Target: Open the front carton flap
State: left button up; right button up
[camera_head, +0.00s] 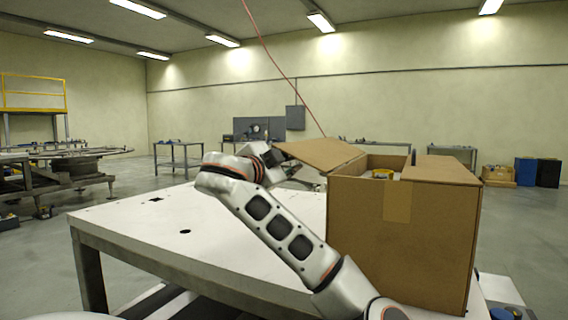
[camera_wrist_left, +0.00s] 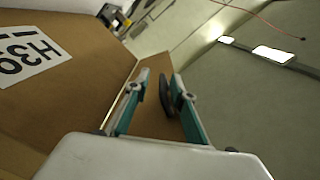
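A brown cardboard carton (camera_head: 402,245) stands at the right end of the white table, tape on its near face. One flap (camera_head: 322,152) sticks out to the left from its top. Another flap (camera_head: 448,169) lies flat over the right part of the top; between them the carton is open. My left gripper (camera_head: 285,160) is beside the left flap, partly hidden by my arm. In the left wrist view its teal fingers (camera_wrist_left: 159,77) are apart, with brown cardboard (camera_wrist_left: 156,118) behind and between them; contact is unclear. My right gripper is not in view.
The white table (camera_head: 130,214) is mostly clear left of the carton. A white label (camera_wrist_left: 28,52) is on the cardboard in the left wrist view. A red cable (camera_head: 285,75) hangs behind. Workbenches stand farther back.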

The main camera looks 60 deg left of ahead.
pick_arm(q)
jog(key=v, duration=0.6)
jog(key=shift+s, duration=0.15)
dwell(0.4)
